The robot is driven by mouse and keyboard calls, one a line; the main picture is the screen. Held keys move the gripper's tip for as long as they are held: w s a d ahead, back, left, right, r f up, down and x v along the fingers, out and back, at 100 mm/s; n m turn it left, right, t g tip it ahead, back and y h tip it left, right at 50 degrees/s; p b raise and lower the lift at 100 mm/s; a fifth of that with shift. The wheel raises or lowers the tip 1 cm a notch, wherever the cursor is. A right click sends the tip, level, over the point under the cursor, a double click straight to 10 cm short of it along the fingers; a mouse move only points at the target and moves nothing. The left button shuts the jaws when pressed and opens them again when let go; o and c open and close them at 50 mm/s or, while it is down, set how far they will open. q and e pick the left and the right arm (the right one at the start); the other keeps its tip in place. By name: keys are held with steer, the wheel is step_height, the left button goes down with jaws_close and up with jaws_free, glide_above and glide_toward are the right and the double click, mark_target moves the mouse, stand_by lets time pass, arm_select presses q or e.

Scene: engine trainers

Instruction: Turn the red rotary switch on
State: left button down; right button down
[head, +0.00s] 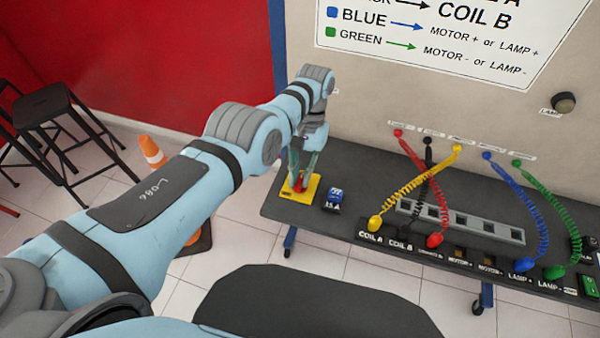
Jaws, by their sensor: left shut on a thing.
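The red rotary switch (299,182) sits on a yellow base plate (307,191) at the left end of the dark bench. My left gripper (300,177) reaches down from above and is shut on the red switch. Its fingers hide part of the switch, so I cannot tell which position the switch is in. My right gripper is not in view.
A blue switch (334,197) stands just right of the yellow plate. Coloured coiled cables (432,190) run from the wall panel to labelled sockets along the bench (345,222). A traffic cone (152,152) and black stools (45,105) stand on the floor at left.

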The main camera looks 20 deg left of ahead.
arm_select(q)
steer(key=shift+s+f, duration=0.15)
steer(key=shift+s, duration=0.05)
steer(key=c, duration=1.6)
jaws_free()
steer(key=shift+w, duration=0.1)
